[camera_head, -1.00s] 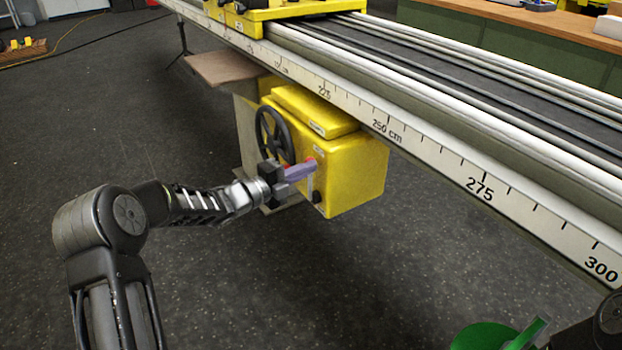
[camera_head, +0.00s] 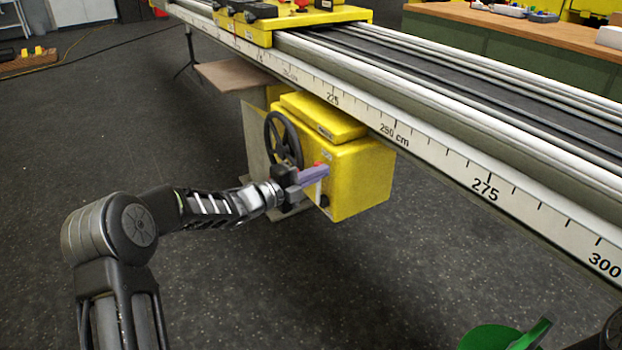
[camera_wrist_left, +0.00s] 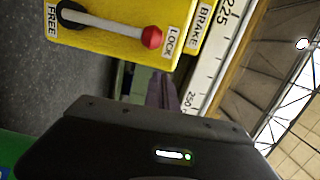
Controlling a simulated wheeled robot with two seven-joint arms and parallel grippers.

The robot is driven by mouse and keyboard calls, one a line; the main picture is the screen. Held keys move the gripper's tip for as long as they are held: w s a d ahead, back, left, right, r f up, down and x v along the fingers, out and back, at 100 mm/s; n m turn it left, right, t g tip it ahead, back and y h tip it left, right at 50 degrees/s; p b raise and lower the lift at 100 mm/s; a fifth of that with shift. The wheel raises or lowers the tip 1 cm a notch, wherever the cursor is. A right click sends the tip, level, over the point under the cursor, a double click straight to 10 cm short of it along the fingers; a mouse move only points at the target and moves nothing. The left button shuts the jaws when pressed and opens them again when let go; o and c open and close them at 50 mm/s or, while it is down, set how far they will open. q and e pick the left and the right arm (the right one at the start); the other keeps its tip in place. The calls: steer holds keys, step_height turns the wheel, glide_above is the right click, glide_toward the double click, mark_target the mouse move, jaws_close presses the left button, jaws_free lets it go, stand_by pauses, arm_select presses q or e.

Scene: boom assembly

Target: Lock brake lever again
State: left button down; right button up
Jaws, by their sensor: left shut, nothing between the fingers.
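The brake lever is a white rod with a red knob on the yellow brake box (camera_head: 362,178) under the rail. In the left wrist view the lever (camera_wrist_left: 112,26) runs from a black pivot near the FREE label to its red knob, which lies right beside the LOCK label (camera_wrist_left: 170,40). In the head view the red knob (camera_head: 319,167) shows just behind my left fingers. My left gripper (camera_head: 316,174) is shut and empty in front of the box. Its fingers (camera_wrist_left: 162,90) point at the box edge near the knob in the wrist view; contact is unclear. My right gripper is out of view.
A black handwheel (camera_head: 283,140) sits on the box just left of my gripper. The long rail with a centimetre scale (camera_head: 440,160) runs above the box. A green object (camera_head: 490,337) shows at the bottom right. The floor in front is clear.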

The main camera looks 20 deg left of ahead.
arm_select(q)
steer(key=p+v, duration=0.2)
steer(key=v, duration=0.8)
steer(key=shift+s+d+r, duration=0.25)
steer(key=shift+s+r, duration=0.05)
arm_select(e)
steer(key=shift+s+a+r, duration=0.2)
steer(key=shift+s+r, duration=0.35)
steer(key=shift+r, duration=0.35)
